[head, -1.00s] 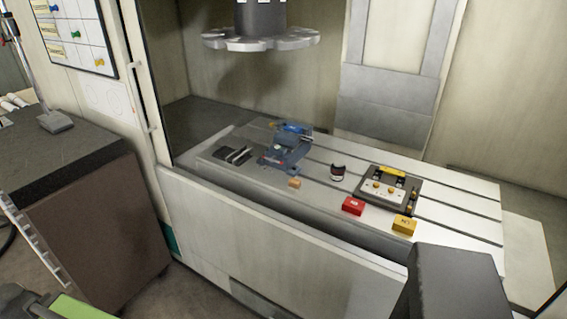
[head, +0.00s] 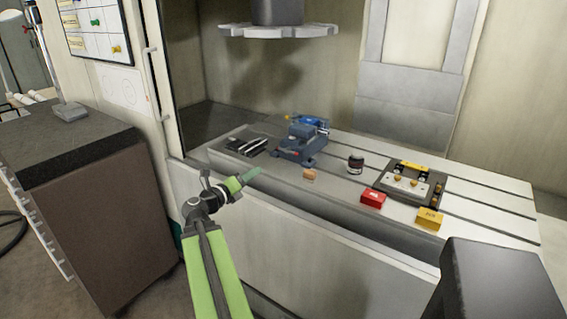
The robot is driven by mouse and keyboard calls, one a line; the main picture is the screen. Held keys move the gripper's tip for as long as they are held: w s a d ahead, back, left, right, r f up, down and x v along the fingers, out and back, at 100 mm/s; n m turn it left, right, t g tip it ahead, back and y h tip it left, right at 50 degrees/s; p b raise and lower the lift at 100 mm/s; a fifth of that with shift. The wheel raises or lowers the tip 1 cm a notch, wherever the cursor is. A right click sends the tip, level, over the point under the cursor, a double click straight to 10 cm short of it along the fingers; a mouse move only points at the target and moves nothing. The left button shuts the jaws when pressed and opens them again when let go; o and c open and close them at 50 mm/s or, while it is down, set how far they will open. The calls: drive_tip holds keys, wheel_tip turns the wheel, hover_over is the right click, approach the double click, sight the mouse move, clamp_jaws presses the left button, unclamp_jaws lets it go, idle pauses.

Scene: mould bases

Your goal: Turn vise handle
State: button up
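A blue vise (head: 301,144) stands on the slotted machine table, left of the table's middle. Its handle is too small to make out clearly; a small yellowish tip shows at the vise's upper left. My green arm reaches up from the bottom of the head view. My gripper (head: 250,176) is in front of and to the left of the vise, over the table's front edge, apart from the vise. It points to the right and up. I cannot tell whether its fingers are open or shut.
On the machine table (head: 480,202) are black bars (head: 246,146), a wooden block (head: 309,174), a dark jar (head: 355,163), a red box (head: 373,197), a yellow box (head: 430,217) and a fixture plate (head: 403,185). A tool carousel (head: 279,31) hangs above. A brown cabinet (head: 95,220) stands left.

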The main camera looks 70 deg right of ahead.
sight(285, 150)
drive_tip(key=shift+n+h, duration=0.3)
drive_tip(key=shift+n, duration=0.4)
drive_tip(key=x, duration=0.6)
drive_tip(key=s+x, duration=0.1)
drive_tip(key=x, duration=0.5)
drive_tip(key=r+x, duration=0.1)
drive_tip(key=x, duration=0.6)
drive_tip(key=shift+s+a, duration=0.2)
drive_tip(key=shift+a, duration=0.05)
clamp_jaws()
drive_tip(key=shift+a, duration=0.1)
